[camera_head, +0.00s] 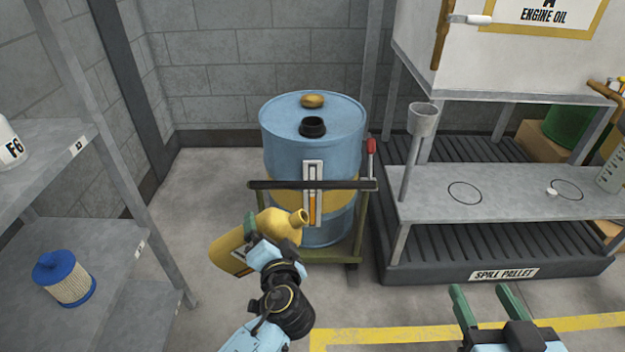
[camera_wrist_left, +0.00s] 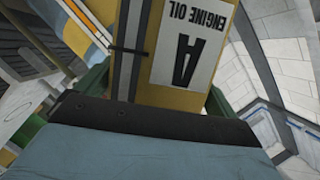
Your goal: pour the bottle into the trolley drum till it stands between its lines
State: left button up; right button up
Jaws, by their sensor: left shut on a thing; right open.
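The trolley drum (camera_head: 280,150) is blue with a yellow band and stands upright on its trolley. A black open neck (camera_head: 312,127) and a brass-coloured cap (camera_head: 312,101) are on its top. A sight gauge (camera_head: 313,193) on its front shows amber in its lower part. My left gripper (camera_head: 262,245) is shut on the yellow bottle (camera_head: 228,250), in front of and below the drum's top. The bottle is tilted, its open mouth toward the right, apart from the neck. Its "A ENGINE OIL" label (camera_wrist_left: 187,45) shows in the left wrist view. My right gripper (camera_head: 487,300) is open and empty.
A dark trolley handle bar (camera_head: 350,184) crosses the drum's front. Left shelves hold a blue-capped filter (camera_head: 64,278).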

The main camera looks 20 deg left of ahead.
aim_at(268, 223)
pick_arm(q)
jog(key=shift+r, duration=0.1)
notch_tip(268, 223, up, 4)
jog(key=p, duration=0.4)
jog(key=shift+r, duration=0.1)
